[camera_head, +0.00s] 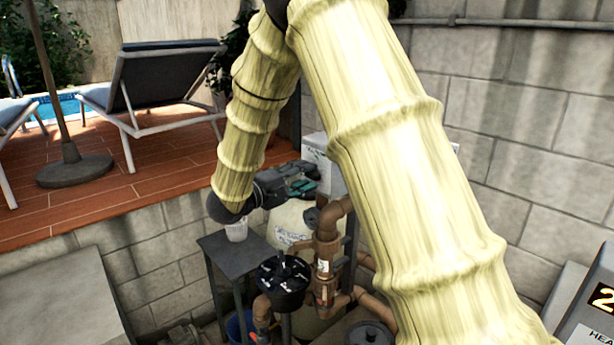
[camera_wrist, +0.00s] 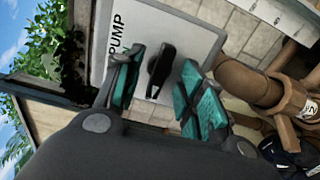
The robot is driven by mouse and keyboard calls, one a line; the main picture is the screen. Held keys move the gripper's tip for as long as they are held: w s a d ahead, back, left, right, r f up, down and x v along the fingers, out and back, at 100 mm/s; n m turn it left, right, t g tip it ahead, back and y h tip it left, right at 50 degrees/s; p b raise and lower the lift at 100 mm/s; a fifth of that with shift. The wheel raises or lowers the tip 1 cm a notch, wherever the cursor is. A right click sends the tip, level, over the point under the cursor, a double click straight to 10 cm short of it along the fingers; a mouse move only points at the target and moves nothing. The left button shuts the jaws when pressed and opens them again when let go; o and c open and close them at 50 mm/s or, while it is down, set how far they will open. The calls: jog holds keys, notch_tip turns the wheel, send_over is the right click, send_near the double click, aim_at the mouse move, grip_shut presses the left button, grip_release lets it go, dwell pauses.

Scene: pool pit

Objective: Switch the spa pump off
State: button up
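The spa pump switch box (camera_wrist: 170,28) is a pale grey box with "PUMP" lettering, seen tilted in the wrist view. A black switch handle (camera_wrist: 161,66) stands out from its face. My gripper (camera_wrist: 165,92) is open, with one teal-padded finger on each side of the handle. Contact between pads and handle cannot be made out. In the head view the box (camera_head: 322,160) is partly hidden behind my arm, and my gripper (camera_head: 300,184) is in front of its left side. The handle cannot be made out there.
Brown pipes and a valve (camera_head: 327,250) stand below the gripper, beside a pale tank (camera_head: 290,222). Block walls (camera_head: 540,160) close in the pit. A heater panel (camera_head: 590,310) is at the lower right.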

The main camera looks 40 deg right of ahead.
jog(key=a, duration=0.7)
jog(key=shift+s, duration=0.3)
dwell(1.4)
